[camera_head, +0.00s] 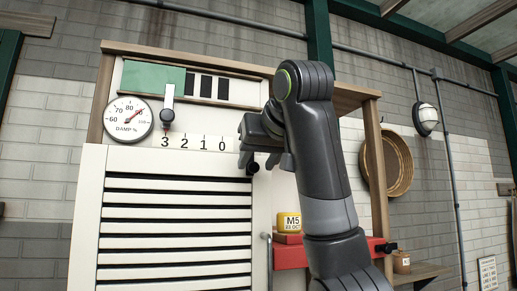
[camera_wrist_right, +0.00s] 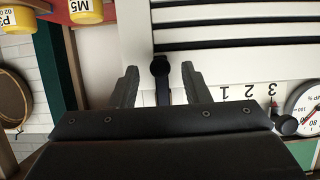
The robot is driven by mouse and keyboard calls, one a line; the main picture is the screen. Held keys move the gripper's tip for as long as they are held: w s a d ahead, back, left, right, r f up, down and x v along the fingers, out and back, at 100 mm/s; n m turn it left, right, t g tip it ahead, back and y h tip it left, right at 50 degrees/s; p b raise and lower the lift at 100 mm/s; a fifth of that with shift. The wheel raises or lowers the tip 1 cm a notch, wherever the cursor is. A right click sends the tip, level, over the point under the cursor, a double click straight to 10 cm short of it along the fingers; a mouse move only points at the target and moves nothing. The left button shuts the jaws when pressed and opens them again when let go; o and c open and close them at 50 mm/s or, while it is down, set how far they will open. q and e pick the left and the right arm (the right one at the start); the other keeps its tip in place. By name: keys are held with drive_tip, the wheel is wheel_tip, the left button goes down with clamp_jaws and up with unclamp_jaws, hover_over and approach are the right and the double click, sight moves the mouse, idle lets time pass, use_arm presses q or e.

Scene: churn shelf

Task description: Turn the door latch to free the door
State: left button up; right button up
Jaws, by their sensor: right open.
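The white louvred door (camera_head: 92,200) fills the lower left of the head view, and its slats (camera_wrist_right: 235,22) show at the top of the wrist view. The door latch (camera_head: 252,169) has a round black knob at the door's upper right corner. In the wrist view the latch (camera_wrist_right: 160,67) shows the knob with a dark bar running from it. My right gripper (camera_head: 264,158) is at the latch. In the wrist view its fingers (camera_wrist_right: 159,74) are open, one on each side of the latch, with gaps visible. My left gripper is not in view.
A yellow M5 jar (camera_head: 289,222) stands above a red shelf (camera_head: 290,257). A round basket (camera_head: 398,160) hangs at the right.

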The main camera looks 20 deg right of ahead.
drive_tip(key=shift+w+f, duration=0.1)
drive_tip(key=shift+w, duration=0.1)
drive_tip(key=shift+c, duration=0.3)
drive_tip(key=shift+s, duration=0.1)
clamp_jaws()
drive_tip(key=shift+d+r+n+t+h+b, duration=0.6)
drive_tip(key=shift+n+h+b, duration=0.65)
drive_tip(key=shift+n, duration=1)
drive_tip(key=shift+d+r+n+t+h+b, duration=0.55)
drive_tip(key=shift+n+h+b, duration=0.6)
drive_tip(key=shift+n, duration=1.05)
drive_tip(key=shift+d+r+n+t+h+b, duration=0.45)
drive_tip(key=shift+d+r+n+h+b, duration=0.4)
drive_tip(key=shift+n+b, duration=1)
drive_tip(key=shift+a+n+p, duration=0.15)
drive_tip(key=shift+n+p, duration=0.25)
drive_tip(key=shift+n, duration=0.1)
